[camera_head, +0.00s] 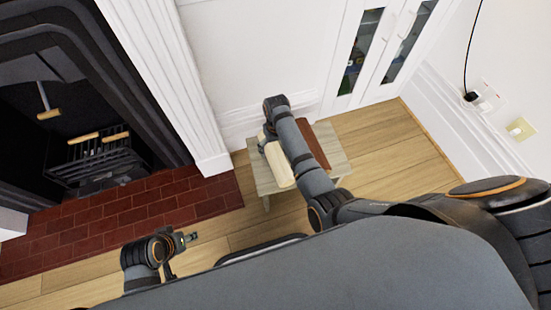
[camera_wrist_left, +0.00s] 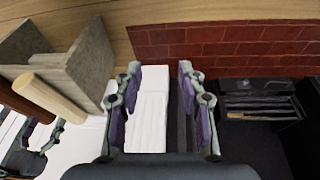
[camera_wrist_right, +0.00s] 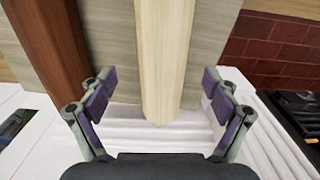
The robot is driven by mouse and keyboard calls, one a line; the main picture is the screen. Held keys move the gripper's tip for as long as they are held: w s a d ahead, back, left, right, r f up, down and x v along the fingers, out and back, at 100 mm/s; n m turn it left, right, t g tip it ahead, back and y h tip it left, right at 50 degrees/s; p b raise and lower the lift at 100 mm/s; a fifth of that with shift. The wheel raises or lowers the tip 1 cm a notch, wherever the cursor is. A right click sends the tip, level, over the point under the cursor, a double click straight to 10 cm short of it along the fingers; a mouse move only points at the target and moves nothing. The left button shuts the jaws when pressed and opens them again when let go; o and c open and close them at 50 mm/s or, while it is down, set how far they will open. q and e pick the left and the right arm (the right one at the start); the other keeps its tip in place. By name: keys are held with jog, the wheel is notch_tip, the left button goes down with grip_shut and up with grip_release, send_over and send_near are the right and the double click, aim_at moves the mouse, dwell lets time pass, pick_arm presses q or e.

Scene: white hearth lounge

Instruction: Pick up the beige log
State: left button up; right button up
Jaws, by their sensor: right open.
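The beige log (camera_head: 279,166) lies on the small wooden stool (camera_head: 333,150), partly covered by my right arm in the head view. In the right wrist view the log (camera_wrist_right: 165,60) runs down the middle, with its near end between the spread fingers of my right gripper (camera_wrist_right: 160,98). The fingers are open, with a gap on each side of the log. The log (camera_wrist_left: 50,98) also shows at the left of the left wrist view.
A red-brown log (camera_head: 312,142) lies beside the beige one on the stool. The fireplace with a black grate (camera_head: 95,165) holding light logs is at the left. A white wall and glazed cabinet (camera_head: 375,55) stand close behind the stool. Wooden floor (camera_head: 385,140) is clear to its right.

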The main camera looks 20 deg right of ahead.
aim_at(276, 153)
notch_tip(276, 153, down, 4)
jog(key=b, duration=0.3)
jog(key=shift+s+a+f, duration=0.1)
jog(key=shift+a+f, duration=0.05)
jog(key=shift+f, duration=0.5)
pick_arm(q)
jog(key=f, duration=0.1)
jog(key=f+t, duration=0.1)
jog(key=d+f+t, duration=0.1)
jog(key=shift+w+h, duration=0.3)
jog(key=shift+w, duration=0.1)
pick_arm(e)
jog(key=shift+r, duration=0.1)
jog(key=c, duration=1.9)
